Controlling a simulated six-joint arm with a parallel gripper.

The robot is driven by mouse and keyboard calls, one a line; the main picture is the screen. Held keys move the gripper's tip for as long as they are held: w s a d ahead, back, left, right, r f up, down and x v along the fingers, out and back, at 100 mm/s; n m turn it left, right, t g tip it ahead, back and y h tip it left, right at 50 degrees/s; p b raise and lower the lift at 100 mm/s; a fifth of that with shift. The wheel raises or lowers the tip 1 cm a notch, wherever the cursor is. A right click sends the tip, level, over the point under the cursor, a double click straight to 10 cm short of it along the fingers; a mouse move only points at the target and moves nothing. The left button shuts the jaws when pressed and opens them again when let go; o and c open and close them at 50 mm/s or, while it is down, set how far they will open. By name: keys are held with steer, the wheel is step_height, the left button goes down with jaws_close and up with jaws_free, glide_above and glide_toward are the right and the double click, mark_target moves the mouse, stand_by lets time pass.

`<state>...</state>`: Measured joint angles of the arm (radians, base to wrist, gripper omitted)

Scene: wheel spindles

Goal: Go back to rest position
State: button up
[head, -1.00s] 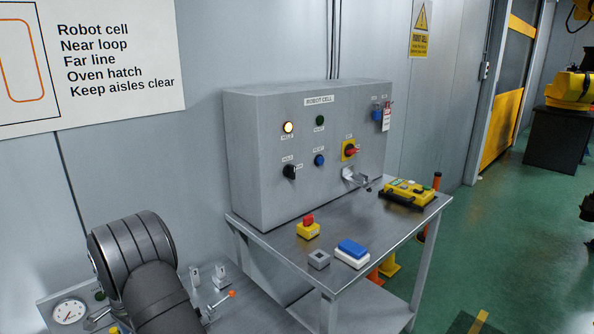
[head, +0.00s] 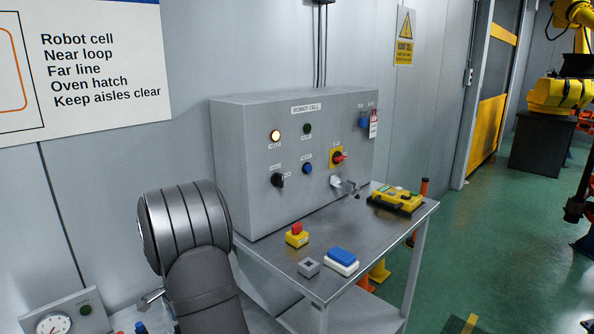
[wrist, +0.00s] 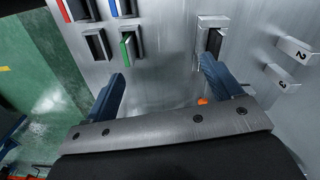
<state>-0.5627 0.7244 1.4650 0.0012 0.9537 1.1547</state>
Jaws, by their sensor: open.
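In the wrist view my gripper (wrist: 160,92) is open, with its two blue fingers spread apart and nothing between them. Below and between the fingers lies a grey metal surface (wrist: 165,70). Dark slots stand beyond the fingertips, one with a green edge (wrist: 127,48) near the left finger and one dark block (wrist: 213,42) near the right finger. I cannot tell whether the right finger touches that block. In the head view my dark arm link shows at lower left; the gripper itself is out of that view.
A grey control box (head: 290,165) stands on a metal table (head: 375,235). On the table are a yellow-and-red button (head: 297,235), a grey block (head: 308,267), a blue-and-white block (head: 342,260) and a yellow pendant (head: 397,198). A gauge (head: 53,325) shows at lower left.

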steer(key=d+f+m, duration=0.3)
steer(key=d+m, duration=0.4)
steer(key=d, duration=1.9)
steer(key=w+a+f, duration=0.1)
steer(key=a+f, duration=0.2)
steer(key=a, duration=0.3)
steer(key=shift+w, duration=0.1)
steer(key=shift+c, duration=0.4)
